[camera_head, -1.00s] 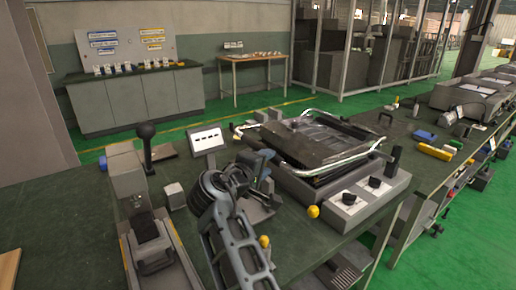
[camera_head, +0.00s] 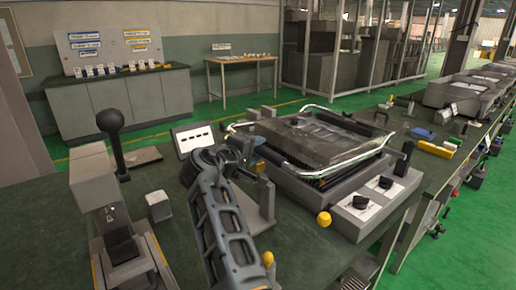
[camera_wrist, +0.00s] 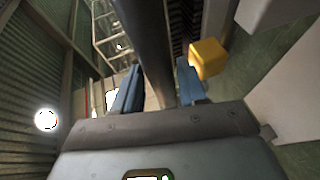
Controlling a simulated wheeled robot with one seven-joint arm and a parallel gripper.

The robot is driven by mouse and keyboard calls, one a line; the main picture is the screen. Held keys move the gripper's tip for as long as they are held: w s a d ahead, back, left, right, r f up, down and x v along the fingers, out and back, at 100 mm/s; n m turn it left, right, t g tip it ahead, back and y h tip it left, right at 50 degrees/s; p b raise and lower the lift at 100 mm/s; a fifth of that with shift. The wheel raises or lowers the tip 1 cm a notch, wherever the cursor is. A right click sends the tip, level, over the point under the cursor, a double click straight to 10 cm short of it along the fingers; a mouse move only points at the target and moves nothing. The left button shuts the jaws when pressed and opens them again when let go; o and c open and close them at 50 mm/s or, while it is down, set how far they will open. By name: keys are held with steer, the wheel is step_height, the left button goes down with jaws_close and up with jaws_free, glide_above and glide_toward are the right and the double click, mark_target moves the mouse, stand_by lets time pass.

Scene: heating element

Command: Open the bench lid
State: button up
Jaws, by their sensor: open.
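The bench unit with its dark lid (camera_head: 320,140) stands on the green bench top right of centre in the head view. The lid lies flat and looks closed, with bright metal bars along its sides. My gripper (camera_head: 250,150) is at the left side of the unit, partly hidden by my arm. In the wrist view the blue fingers of my gripper (camera_wrist: 160,82) are apart. A dark bar (camera_wrist: 152,40) runs through the view between and beyond them; I cannot tell whether it touches them. A yellow block-like part (camera_wrist: 208,58) is just beyond the right finger.
A yellow ball knob (camera_head: 323,219) and a control box with black knobs (camera_head: 376,195) are at the unit's front. A grey device with a black ball-topped lever (camera_head: 112,130) stands left. A small tilted panel (camera_head: 194,140) is behind my arm. Tools lie at the right.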

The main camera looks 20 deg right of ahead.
steer(key=shift+x, duration=0.85)
steer(key=shift+c, duration=0.2)
jaws_close()
